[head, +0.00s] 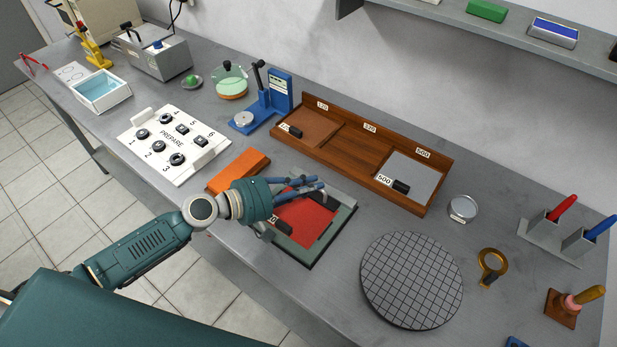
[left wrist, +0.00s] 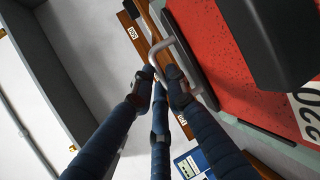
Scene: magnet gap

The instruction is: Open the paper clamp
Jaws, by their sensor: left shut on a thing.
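The paper clamp (head: 345,222) is a grey-green frame on the bench, with a red sheet (head: 303,216) lying in it. A numbered tag and a black grip on the sheet show partly in the left wrist view. My left gripper (head: 322,186) is over the clamp's far side. Its blue fingers are shut on the clamp's grey bar handle (left wrist: 166,42), which shows between the fingertips in the left wrist view. My gripper and wrist hide part of the clamp's left side in the head view. My right gripper is not in view.
A wooden rack (head: 345,150) stands behind, its middle slot bare. An orange block (head: 238,171) lies left of the clamp. A round gridded plate (head: 411,280) lies to the right. A white numbered board (head: 172,146) and a blue gauge stand (head: 268,104) are farther left.

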